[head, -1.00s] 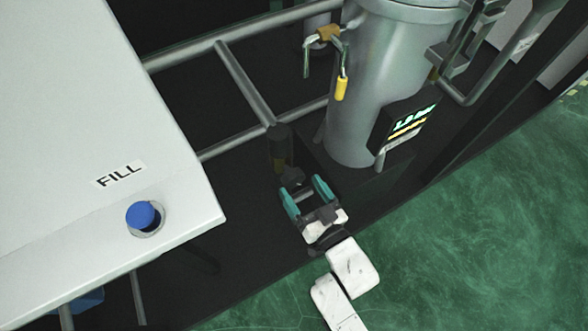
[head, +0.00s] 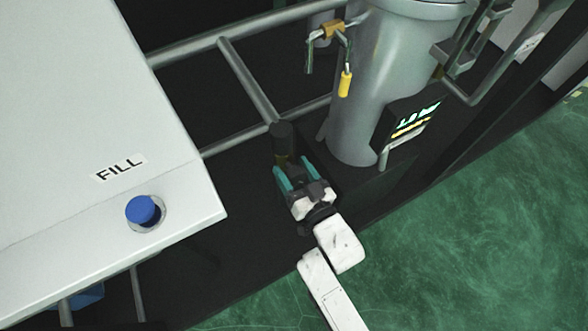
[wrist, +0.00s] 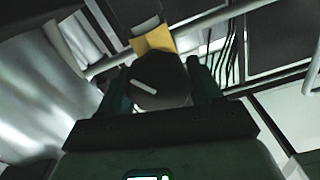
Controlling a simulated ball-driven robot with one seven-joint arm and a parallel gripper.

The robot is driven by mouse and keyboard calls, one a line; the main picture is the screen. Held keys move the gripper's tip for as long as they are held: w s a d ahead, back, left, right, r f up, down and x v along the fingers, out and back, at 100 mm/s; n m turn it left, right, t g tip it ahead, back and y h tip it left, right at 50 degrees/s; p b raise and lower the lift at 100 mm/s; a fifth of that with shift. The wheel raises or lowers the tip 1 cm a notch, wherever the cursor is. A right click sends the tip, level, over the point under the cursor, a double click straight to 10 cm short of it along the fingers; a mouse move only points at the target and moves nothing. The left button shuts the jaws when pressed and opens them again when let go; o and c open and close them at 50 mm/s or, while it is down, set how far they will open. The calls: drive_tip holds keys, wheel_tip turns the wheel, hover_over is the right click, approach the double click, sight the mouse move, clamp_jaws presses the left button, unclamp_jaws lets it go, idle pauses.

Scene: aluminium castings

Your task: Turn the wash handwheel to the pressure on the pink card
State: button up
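A dark handwheel (head: 283,133) on a brass-coloured body stands at the end of a pipe, just beyond my gripper in the head view. In the wrist view the dark handwheel (wrist: 165,92) faces me with a white pointer line on it. My gripper (head: 293,173) is open, its teal fingers reaching toward the handwheel. In the wrist view my gripper (wrist: 160,84) has one finger on each side of the handwheel; I cannot tell whether they touch it. A lit display (head: 415,120) on the grey vessel shows tilted green digits and a yellow line, too small to read surely. No pink card shows.
The grey vessel (head: 375,90) stands behind right, with a yellow-handled valve (head: 345,84). A white cabinet labelled FILL (head: 119,168) with a blue button (head: 142,210) fills the left. Pipes (head: 248,80) run behind the handwheel. Green floor (head: 450,240) is open at right.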

drive_tip(key=c, duration=0.4)
drive_tip(key=shift+c, duration=0.3)
drive_tip(key=shift+n, duration=0.4)
drive_tip(key=o, duration=1)
drive_tip(key=shift+c, duration=0.2)
drive_tip(key=p+v, duration=0.1)
drive_tip(key=v, duration=0.9)
drive_tip(key=shift+s+d, duration=0.25)
drive_tip(key=shift+s, duration=0.1)
